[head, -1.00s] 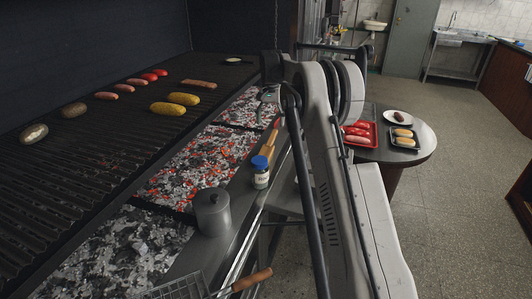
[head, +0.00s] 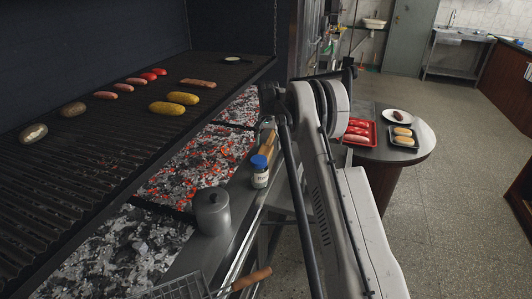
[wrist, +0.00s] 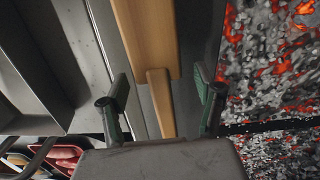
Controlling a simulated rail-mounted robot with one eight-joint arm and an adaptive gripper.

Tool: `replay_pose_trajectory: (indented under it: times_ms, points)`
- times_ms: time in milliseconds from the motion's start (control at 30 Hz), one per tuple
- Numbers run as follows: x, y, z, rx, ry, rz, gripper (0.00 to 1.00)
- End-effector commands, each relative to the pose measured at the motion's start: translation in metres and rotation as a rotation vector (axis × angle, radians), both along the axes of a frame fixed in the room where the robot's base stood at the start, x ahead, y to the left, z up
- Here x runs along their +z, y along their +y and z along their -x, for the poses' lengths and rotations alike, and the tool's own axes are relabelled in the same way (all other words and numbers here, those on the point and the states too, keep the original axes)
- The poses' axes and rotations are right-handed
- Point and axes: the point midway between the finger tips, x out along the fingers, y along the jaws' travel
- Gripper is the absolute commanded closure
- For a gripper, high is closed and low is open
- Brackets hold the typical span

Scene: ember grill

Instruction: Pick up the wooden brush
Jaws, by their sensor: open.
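The wooden brush (wrist: 146,38) lies on the metal ledge beside the coals in the wrist view. Its wide part is at the top and a narrower wooden part (wrist: 160,103) runs down between my fingers. My gripper (wrist: 161,90) is open, with one green-padded finger on each side of the narrow part. I see no finger touching it, and the height gap is hard to judge. In the head view, part of the brush (head: 268,142) shows just below my gripper (head: 267,124), behind the blue-capped jar. My gripper and arm hide the rest there.
The blue-capped jar (head: 260,173) and a grey lidded pot (head: 212,212) stand on the ledge nearer the camera. Glowing coals (head: 190,165) lie to the left, below the grill with food (head: 95,130). A round table (head: 425,150) holds trays at right.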

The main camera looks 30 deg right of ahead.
Motion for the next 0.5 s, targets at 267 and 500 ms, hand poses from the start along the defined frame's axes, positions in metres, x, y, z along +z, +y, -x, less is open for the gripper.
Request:
replay_pose_trajectory:
  times_ms: [267, 500]
  points:
    - [-0.0082, -0.0002, 0.0002, 0.000, 0.000, 0.000, 0.35]
    - [-0.0080, -0.0002, 0.0002, 0.000, 0.000, 0.000, 0.63]
